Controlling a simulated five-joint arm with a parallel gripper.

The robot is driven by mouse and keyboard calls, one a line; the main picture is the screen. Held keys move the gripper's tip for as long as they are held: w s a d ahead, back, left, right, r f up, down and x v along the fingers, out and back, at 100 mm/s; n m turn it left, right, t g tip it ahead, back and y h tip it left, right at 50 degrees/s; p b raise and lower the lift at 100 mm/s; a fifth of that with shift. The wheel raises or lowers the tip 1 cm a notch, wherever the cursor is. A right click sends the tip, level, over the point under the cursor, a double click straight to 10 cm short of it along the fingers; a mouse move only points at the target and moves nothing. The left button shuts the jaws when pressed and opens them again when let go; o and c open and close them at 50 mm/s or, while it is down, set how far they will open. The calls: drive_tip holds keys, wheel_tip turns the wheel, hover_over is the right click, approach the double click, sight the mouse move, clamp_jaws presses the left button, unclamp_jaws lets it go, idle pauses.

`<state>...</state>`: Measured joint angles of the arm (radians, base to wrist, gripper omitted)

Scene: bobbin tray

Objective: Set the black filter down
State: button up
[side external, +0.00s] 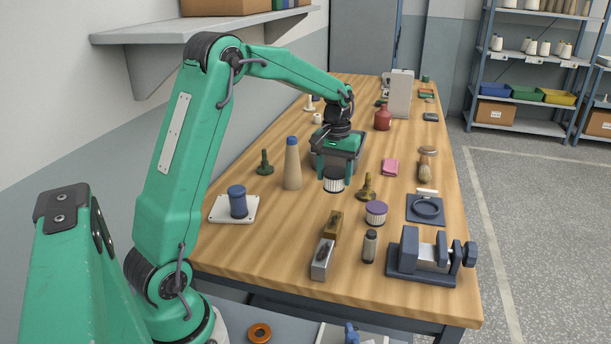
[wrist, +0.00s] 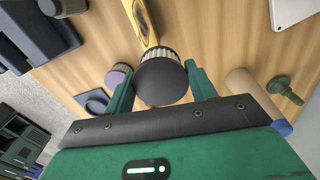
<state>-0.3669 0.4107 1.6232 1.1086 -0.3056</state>
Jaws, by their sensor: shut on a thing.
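The black filter (side external: 334,185), with a black cap and white pleated side, is between the fingers of my gripper (side external: 336,175). In the wrist view my gripper (wrist: 160,76) has one green finger on each side of the filter (wrist: 162,82), and its round black end faces the camera. The filter is upright over the middle of the table (side external: 285,225). I cannot tell whether its lower end touches the wood. A similar filter with a purple cap (side external: 376,208) stands to the front right and also shows in the wrist view (wrist: 118,74).
A dark tray (side external: 317,152) lies behind. A blue bobbin (side external: 238,203) stands on a white plate. Bare wood lies in front of the filter.

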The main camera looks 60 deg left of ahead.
drive_tip(key=a+f, duration=0.2)
drive_tip(key=a, duration=0.2)
drive_tip(key=a+f, duration=0.2)
drive_tip(key=a, duration=0.1)
drive_tip(key=a+f, duration=0.3)
drive_tip(key=a, duration=0.1)
drive_tip(key=shift+s+a, duration=0.25)
drive_tip(key=shift+a, duration=0.1)
drive_tip(key=shift+f, duration=0.1)
drive_tip(key=shift+f, duration=1.9)
drive_tip(key=shift+f, duration=0.1)
drive_tip(key=o, duration=1)
